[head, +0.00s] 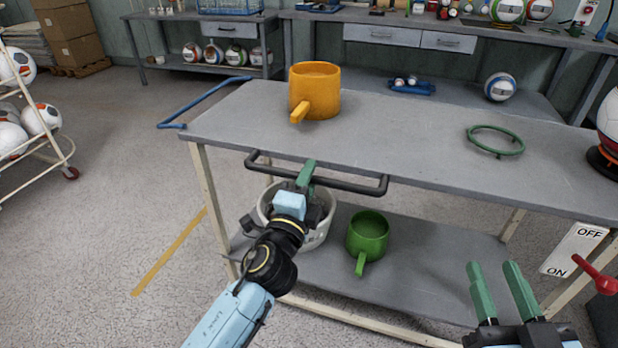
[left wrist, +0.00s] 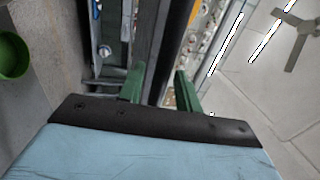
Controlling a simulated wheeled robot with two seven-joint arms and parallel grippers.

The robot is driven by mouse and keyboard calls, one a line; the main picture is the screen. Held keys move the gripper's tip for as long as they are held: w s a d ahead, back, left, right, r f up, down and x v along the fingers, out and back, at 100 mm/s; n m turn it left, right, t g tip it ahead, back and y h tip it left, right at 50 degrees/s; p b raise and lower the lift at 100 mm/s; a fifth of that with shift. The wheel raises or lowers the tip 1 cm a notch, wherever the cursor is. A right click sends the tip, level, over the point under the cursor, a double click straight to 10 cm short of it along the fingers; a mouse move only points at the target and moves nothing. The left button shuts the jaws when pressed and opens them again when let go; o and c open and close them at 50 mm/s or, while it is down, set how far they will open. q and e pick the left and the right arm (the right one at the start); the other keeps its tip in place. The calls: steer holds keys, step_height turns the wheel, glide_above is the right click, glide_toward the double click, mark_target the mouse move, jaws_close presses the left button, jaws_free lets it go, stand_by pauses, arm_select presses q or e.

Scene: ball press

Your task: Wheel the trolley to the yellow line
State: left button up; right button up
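A grey two-tier trolley-like table (head: 400,125) with cream legs stands in front of me; its wheels are not in view. A black bar handle (head: 345,185) runs along its near edge, and a blue handle (head: 205,100) sticks out at its left end. My left gripper (head: 306,174) is at the black handle. In the left wrist view its green fingers (left wrist: 160,88) stand apart with the dark bar between them and a gap at one side. My right gripper (head: 502,290) is open and empty at lower right. A yellow line (head: 170,252) lies on the floor left of the table.
An orange mug (head: 315,90) and a green ring (head: 495,140) are on the top. A white basket (head: 318,235) and green mug (head: 367,236) are on the lower shelf. A wheeled ball rack (head: 60,155) stands left. A red lever (head: 595,275) is at right.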

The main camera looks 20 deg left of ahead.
arm_select(q)
steer(key=shift+w, duration=0.2)
jaws_close()
steer(key=shift+a, duration=0.1)
